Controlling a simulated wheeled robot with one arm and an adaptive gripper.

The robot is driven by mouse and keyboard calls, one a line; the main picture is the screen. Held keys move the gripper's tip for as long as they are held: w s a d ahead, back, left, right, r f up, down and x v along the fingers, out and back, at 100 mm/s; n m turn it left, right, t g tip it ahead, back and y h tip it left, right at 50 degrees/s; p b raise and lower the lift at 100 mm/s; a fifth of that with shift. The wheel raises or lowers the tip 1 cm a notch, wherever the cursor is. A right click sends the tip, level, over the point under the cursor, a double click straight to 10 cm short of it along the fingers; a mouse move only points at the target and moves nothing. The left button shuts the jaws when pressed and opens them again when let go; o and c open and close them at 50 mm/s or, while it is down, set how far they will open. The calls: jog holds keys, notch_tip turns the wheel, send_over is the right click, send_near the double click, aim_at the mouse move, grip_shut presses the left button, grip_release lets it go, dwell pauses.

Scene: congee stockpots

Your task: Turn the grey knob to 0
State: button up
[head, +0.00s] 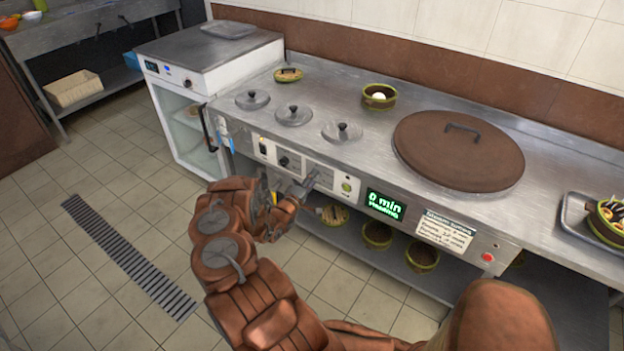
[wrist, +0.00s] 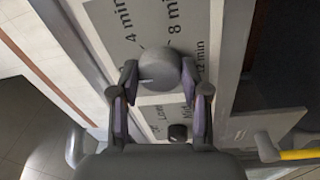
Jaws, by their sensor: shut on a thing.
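The grey knob (wrist: 168,70) sits on a light label plate (wrist: 118,22) in the wrist view, with "4 min", "8 min" and "12 min" printed around it. A short white mark on the knob points to the left in that view. The fingers of my gripper (wrist: 160,85) are on either side of the knob, closed against it. In the head view my gripper (head: 300,192) reaches the counter's front panel and covers most of the knob. No "0" mark shows clearly. A green display (head: 385,205) on the panel reads "0 min" with a smaller word beneath.
A smaller black knob (wrist: 178,132) with "Low" and "Mid" labels sits beside the grey one. A red button (head: 488,257) is at the panel's right. Bowls (head: 377,235) stand on the shelf below. A large brown lid (head: 458,150) lies on the counter. Floor at left is clear.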

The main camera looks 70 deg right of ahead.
jog(key=shift+w, duration=0.1)
jog(key=o, duration=1.1)
jog(key=shift+o, duration=0.2)
jog(key=shift+a, duration=0.1)
jog(key=w+a, duration=0.1)
jog(key=a, duration=1)
jog(key=shift+w+a+f, duration=0.3)
jog(key=shift+w+f, duration=0.1)
jog(key=shift+f, duration=0.05)
